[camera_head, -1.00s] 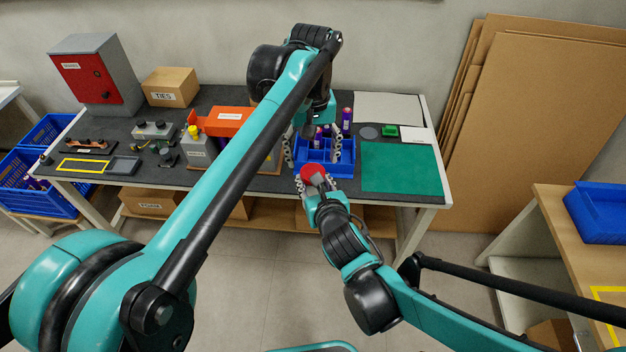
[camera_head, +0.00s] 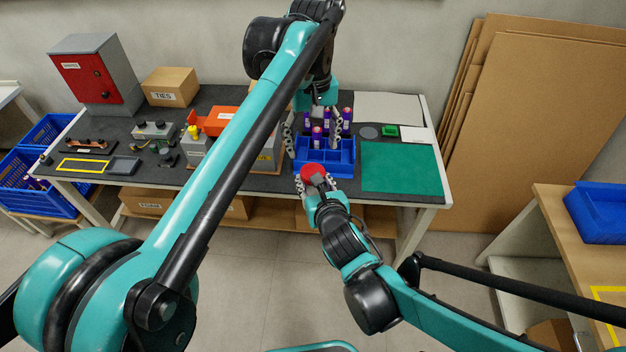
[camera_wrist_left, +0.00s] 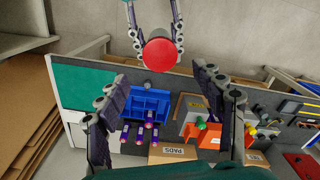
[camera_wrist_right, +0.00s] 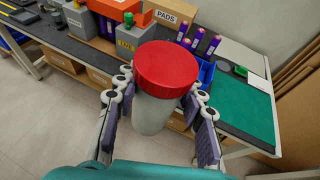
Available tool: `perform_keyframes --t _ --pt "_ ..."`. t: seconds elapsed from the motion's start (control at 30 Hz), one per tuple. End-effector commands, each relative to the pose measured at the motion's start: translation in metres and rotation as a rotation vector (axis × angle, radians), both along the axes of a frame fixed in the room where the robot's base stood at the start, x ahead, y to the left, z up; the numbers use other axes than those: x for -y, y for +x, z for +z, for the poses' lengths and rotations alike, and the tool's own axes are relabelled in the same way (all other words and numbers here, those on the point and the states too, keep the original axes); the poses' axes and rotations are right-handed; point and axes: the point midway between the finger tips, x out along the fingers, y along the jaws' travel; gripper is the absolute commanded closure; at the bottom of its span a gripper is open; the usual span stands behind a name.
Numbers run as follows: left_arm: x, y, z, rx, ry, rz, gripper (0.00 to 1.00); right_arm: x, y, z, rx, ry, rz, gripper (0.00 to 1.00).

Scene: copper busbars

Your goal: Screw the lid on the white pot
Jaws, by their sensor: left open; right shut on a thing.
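The white pot (camera_wrist_right: 152,114) is held upright-looking in my right gripper (camera_wrist_right: 160,122), its fingers on both sides of the pot. The red lid (camera_wrist_right: 166,66) sits on top of the pot; I cannot tell how tightly it is seated. The lid also shows in the head view (camera_head: 313,173), in front of the table edge, and in the left wrist view (camera_wrist_left: 158,55). My left gripper (camera_head: 314,133) is open and empty above the blue tray, behind the lid. Its spread fingers show in the left wrist view (camera_wrist_left: 160,108).
A green mat (camera_head: 400,167) lies clear at right. A grey box with a yellow knob (camera_head: 198,150) and an orange object (camera_head: 222,118) stand left.

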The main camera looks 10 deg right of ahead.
Motion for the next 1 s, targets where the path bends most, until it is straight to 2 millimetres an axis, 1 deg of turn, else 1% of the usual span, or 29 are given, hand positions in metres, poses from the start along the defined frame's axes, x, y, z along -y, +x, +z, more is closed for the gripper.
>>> perform_keyframes --t 0.17,0.4,0.5,0.67,0.93,0.97,1.0 --pt "0.0 0.0 -0.02 0.0 0.0 0.0 0.32 0.0 0.0 0.0 0.001 0.0 0.0 1.0" --pt "0.0 -0.001 -0.057 0.0 0.0 -0.001 0.32 0.0 0.0 0.0 0.001 0.0 0.0 1.0" --pt "0.0 -0.001 -0.068 0.0 0.0 -0.001 0.32 0.0 0.0 0.0 0.001 0.0 0.0 1.0" --pt "0.0 -0.001 -0.077 0.0 0.0 -0.001 0.32 0.0 0.0 0.0 0.001 0.0 0.0 1.0" --pt "0.0 -0.001 -0.078 0.0 0.0 -0.001 0.32 0.0 0.0 0.0 0.001 0.0 0.0 1.0" --pt "0.0 -0.001 -0.078 0.0 0.0 -0.001 0.38 0.0 0.0 0.0 0.001 0.0 0.0 1.0" --pt "0.0 -0.001 -0.078 0.0 0.0 -0.001 0.48 0.0 0.0 0.0 0.001 0.0 0.0 1.0"
